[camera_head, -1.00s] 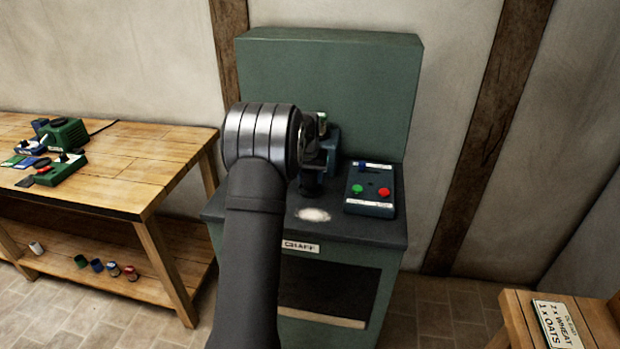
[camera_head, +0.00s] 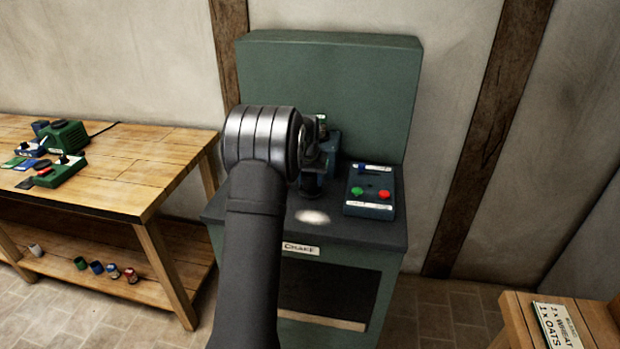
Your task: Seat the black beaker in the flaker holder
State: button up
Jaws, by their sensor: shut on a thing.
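The flaker (camera_head: 334,148), a dark blue machine, stands on the black top of a green cabinet, partly hidden by my wrist. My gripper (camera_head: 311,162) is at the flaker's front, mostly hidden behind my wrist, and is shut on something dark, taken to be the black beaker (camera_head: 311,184). The dark shape shows low at the flaker's front, just above the cabinet top. The holder is hidden or too dark to tell apart, so I cannot tell whether the beaker is in it or only beside it.
A control box (camera_head: 370,191) with green and red buttons stands right of the flaker. A pale patch (camera_head: 313,217) lies in front on the cabinet top (camera_head: 350,235). The left bench (camera_head: 120,170) holds green devices; several small cups stand on its lower shelf. A sign lies at bottom right.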

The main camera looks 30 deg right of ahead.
jog(key=shift+f, duration=0.6)
jog(key=o, duration=0.8)
jog(key=shift+c, duration=0.2)
jog(key=v, duration=1.1)
jog(key=shift+d+f, duration=0.1)
jog(key=x, duration=0.8)
jog(key=shift+w+f, duration=0.1)
jog(key=shift+f, duration=0.15)
